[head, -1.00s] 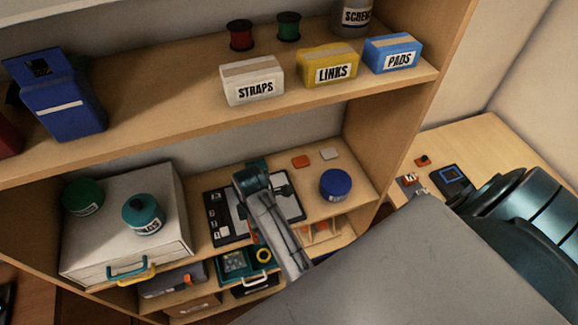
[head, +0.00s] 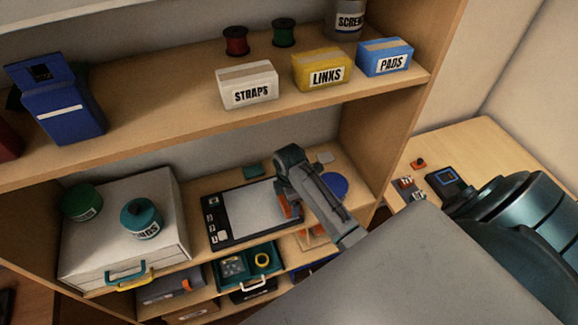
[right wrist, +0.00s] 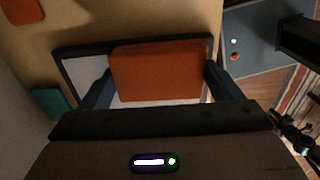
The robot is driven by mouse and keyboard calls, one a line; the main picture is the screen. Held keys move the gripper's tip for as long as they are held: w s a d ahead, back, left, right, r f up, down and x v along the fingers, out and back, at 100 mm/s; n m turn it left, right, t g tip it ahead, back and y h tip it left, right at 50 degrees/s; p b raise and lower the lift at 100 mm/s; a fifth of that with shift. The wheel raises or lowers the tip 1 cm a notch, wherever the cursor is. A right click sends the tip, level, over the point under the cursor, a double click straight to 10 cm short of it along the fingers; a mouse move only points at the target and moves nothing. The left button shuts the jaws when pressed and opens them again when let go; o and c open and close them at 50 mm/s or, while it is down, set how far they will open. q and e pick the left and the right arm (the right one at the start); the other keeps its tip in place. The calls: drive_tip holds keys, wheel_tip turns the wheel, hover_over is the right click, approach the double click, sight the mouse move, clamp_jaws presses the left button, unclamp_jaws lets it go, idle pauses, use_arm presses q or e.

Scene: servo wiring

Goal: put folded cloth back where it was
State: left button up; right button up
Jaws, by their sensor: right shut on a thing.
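My right gripper (head: 287,193) is over the right end of a black-framed tray with a pale inside (head: 240,211), on the middle shelf. In the right wrist view, the right gripper (right wrist: 160,76) is shut on an orange folded cloth (right wrist: 158,72), one finger at each side. A little of the orange cloth (head: 284,207) shows below the gripper in the head view. The pale tray (right wrist: 80,72) lies behind the cloth in the wrist view. I cannot tell whether the cloth touches it. My left gripper is not in view.
A blue round tub (head: 338,184) is partly hidden by my arm. A white drawer box (head: 120,235) stands left; the upper shelf (head: 180,135) is above.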

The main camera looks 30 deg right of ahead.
drive_tip(key=shift+f, duration=0.45)
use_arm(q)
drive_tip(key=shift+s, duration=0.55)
use_arm(e)
drive_tip(key=o, duration=0.7)
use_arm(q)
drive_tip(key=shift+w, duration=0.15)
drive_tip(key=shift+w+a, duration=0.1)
use_arm(e)
drive_tip(key=shift+r, duration=0.25)
wheel_tip(320, 180, up, 6)
drive_tip(key=b, duration=0.3)
drive_tip(key=shift+r, duration=0.2)
use_arm(q)
drive_tip(key=p, duration=0.2)
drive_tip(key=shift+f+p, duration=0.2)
drive_tip(key=shift+p, duration=0.1)
use_arm(e)
wheel_tip(320, 180, up, 5)
drive_tip(key=shift+r, duration=0.15)
